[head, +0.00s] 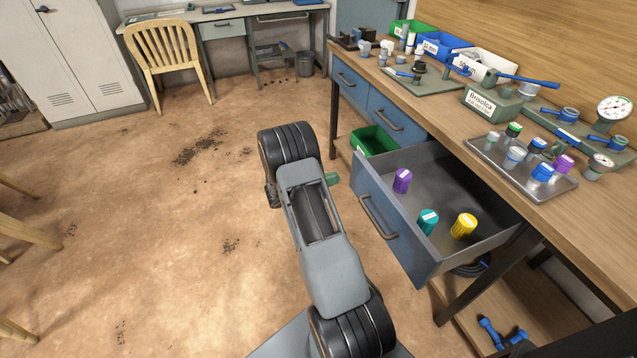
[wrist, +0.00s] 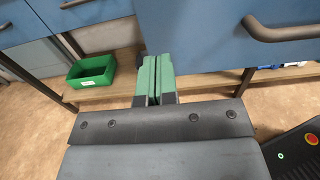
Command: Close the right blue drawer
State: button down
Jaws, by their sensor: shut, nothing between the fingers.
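The right blue drawer (head: 407,240) stands pulled out from under the workbench, its dark bar handle (head: 376,217) facing the floor area. Inside lie a purple cap (head: 402,180), a teal cap (head: 428,222) and a yellow cap (head: 463,226). My gripper (head: 333,179) is left of the drawer front, mostly hidden behind my arm. In the wrist view the green fingers (wrist: 153,80) are shut together and empty, near the lower left part of the drawer front (wrist: 205,35). The handle (wrist: 290,28) is off to the right. Whether the fingers touch the front cannot be told.
Two other blue drawers (head: 350,84) (head: 390,118) are shut. A green bin (head: 375,141) sits on the low shelf below them. The bench top (head: 450,110) holds bins, fittings and a metal tray (head: 510,180). The brown floor (head: 200,240) at left is open.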

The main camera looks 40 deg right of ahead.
aim_at(354, 173)
jog(key=shift+x, duration=2.65)
